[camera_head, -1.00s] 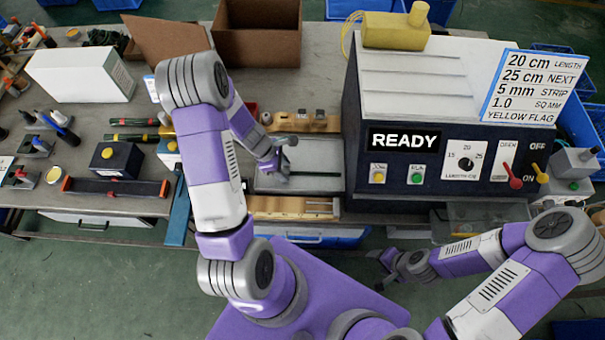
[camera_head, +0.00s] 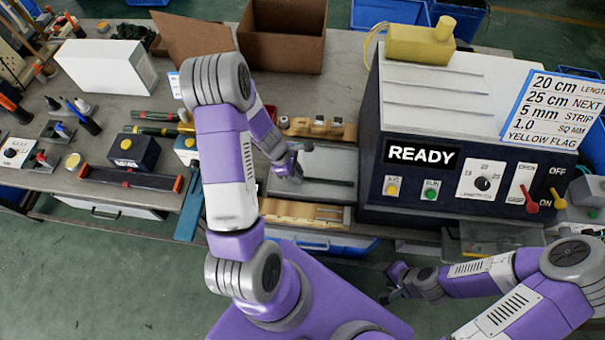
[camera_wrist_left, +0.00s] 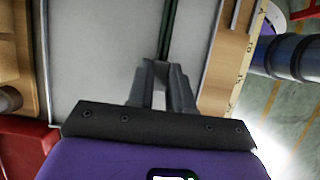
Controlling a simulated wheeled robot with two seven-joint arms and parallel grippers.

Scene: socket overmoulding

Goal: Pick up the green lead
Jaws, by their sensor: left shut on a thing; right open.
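The green lead (camera_head: 328,182) is a thin dark green strip lying along the grey tray (camera_head: 325,160) in front of the machine. My left gripper (camera_head: 297,174) is over the tray at the lead's left end. In the left wrist view the lead (camera_wrist_left: 171,25) runs from the top edge down to between the fingertips of my left gripper (camera_wrist_left: 163,68), which are shut on its end. Whether the lead is clear of the tray cannot be told. My right gripper (camera_head: 388,284) is open and empty, in front of the bench, low at the right.
The dark machine (camera_head: 412,155) with a READY display stands right of the tray. Wooden blocks (camera_head: 318,128) lie behind the tray and a wooden rack (camera_head: 300,212) in front. A cardboard box (camera_head: 280,50) and a white box (camera_head: 105,68) stand further back.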

